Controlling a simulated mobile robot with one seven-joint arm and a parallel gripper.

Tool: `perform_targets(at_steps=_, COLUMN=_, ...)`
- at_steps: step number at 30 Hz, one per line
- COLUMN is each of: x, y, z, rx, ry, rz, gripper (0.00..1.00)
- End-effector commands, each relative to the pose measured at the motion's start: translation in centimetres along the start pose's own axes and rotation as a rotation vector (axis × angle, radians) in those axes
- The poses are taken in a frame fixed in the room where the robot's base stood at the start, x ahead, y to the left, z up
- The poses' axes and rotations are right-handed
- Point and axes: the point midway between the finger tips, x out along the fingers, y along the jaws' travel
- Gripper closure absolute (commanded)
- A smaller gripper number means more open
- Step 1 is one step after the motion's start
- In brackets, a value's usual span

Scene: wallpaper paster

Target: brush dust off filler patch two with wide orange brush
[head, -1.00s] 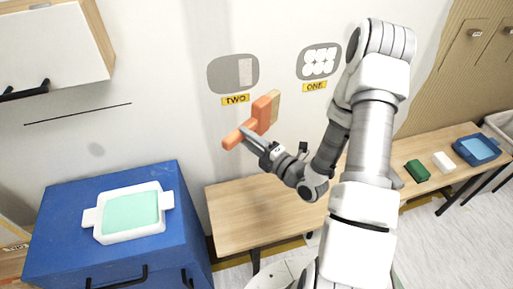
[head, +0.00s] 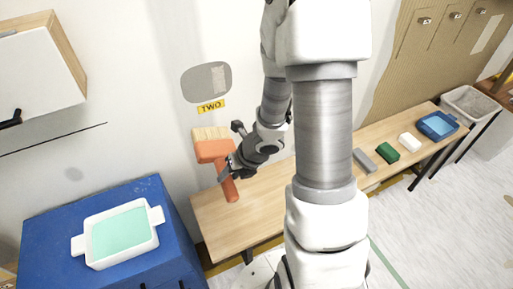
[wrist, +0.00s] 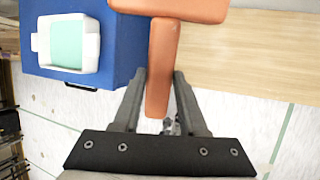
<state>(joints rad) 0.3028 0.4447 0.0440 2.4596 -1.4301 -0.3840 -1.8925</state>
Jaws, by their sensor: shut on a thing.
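Filler patch two (head: 206,82) is a grey rounded patch on the wall, with a lighter rectangle at its right side and a yellow label reading TWO (head: 212,106) under it. My gripper (head: 226,170) is shut on the handle of the wide orange brush (head: 213,151). The brush is upright, with its pale bristles up, below the label and apart from the patch. In the wrist view the orange handle (wrist: 162,70) runs between my two fingers (wrist: 158,95). The bristles are out of the wrist view. Dust on the patch is too small to tell.
A wooden bench (head: 285,185) runs along the wall below, with a grey block (head: 364,160), a green block (head: 388,152), a white block (head: 410,142) and a blue tray (head: 437,125). A blue cabinet (head: 60,215) at left carries a white tray (head: 120,235) with green contents.

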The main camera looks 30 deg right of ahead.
Motion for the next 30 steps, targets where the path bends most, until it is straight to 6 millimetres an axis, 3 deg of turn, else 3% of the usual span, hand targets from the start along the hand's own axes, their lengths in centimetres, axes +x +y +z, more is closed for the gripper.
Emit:
perform_targets(at_steps=5, x=-3.4, y=-4.2, z=1.7, rx=-0.147, ry=0.008, rz=-0.206, gripper=1.00)
perform_targets(at_steps=9, x=-4.4, y=-5.4, z=2.4, rx=-0.187, ry=0.014, rz=-0.253, gripper=1.00)
perform_targets(at_steps=18, x=-6.0, y=-6.8, z=3.6, rx=-0.226, ry=0.015, rz=-0.304, gripper=1.00)
perform_targets(at_steps=30, x=-6.2, y=-7.0, z=3.7, rx=-0.225, ry=0.015, rz=-0.309, gripper=1.00)
